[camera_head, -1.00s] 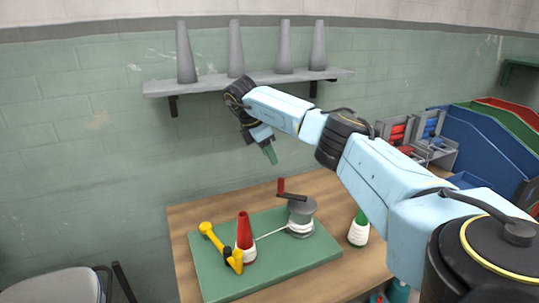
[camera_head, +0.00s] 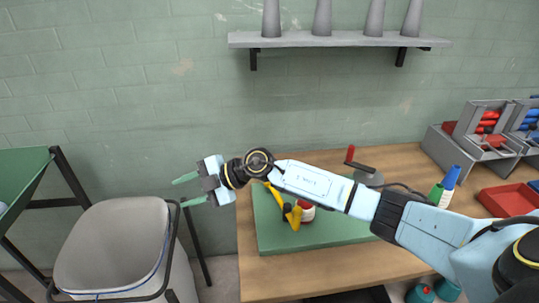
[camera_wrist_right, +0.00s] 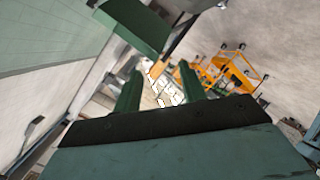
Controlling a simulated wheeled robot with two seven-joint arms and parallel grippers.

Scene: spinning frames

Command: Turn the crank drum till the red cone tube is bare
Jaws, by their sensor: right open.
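The crank drum (camera_head: 370,178) stands on the green board (camera_head: 280,243) on the wooden table, partly hidden behind my right arm. Its red crank handle (camera_head: 350,154) sticks up. The cone tube (camera_head: 307,213) shows only as a white-wound part with a little red beside a yellow fixture (camera_head: 293,216); my arm hides the rest. How much thread is on it cannot be told. My right gripper (camera_head: 181,192) is open and empty, left of the board and off the table, with its fingers pointing left. Its green fingers stand apart in the right wrist view (camera_wrist_right: 160,90). My left gripper is not in view.
A grey bin (camera_head: 110,245) stands left of the table. A shelf (camera_head: 335,40) with grey cones hangs on the wall. A green-tipped cone (camera_head: 436,194), a blue-tipped cone (camera_head: 449,183) and a red tray (camera_head: 508,200) are at the right.

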